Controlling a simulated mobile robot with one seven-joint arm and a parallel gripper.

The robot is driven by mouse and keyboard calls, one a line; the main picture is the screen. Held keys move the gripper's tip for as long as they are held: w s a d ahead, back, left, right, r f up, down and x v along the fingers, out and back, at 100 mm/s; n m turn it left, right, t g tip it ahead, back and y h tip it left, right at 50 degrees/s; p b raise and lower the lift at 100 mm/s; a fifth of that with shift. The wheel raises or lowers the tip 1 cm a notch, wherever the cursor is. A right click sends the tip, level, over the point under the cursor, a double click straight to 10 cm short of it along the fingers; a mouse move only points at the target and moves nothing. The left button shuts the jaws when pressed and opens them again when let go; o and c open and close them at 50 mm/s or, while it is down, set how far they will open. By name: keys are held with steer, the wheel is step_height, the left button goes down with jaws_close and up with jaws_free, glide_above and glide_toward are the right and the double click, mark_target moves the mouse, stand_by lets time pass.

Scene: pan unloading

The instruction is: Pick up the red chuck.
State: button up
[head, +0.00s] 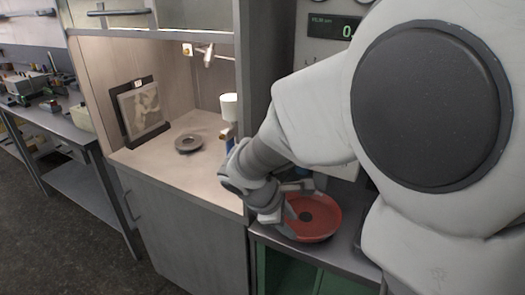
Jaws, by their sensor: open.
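The red chuck (321,226), as I take it, is a round red dish-like piece with a dark round centre. It rests on the grey top of the low unit at the lower right in the head view. My gripper (288,207) is open and reaches down over the chuck's left side. A finger overlaps its left rim in the picture. I cannot tell whether it touches. The gripper and wrist hide part of the chuck's left and back edge.
A grey disc (181,150) with a hole lies on the lit cabinet's counter (150,160). A framed picture (141,109) leans at the back left there. A white cup-like thing (229,105) stands near the cabinet's right wall. A cluttered bench is at far left.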

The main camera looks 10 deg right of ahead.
mark_target(304, 239)
steer(key=x, duration=0.4)
steer(key=b+x, duration=0.1)
steer(key=x, duration=0.4)
steer(key=shift+s+d+f+b, duration=0.1)
steer(key=shift+s+d+b, duration=0.05)
steer(key=shift+d+b, duration=0.15)
jaws_close()
stand_by(1.1)
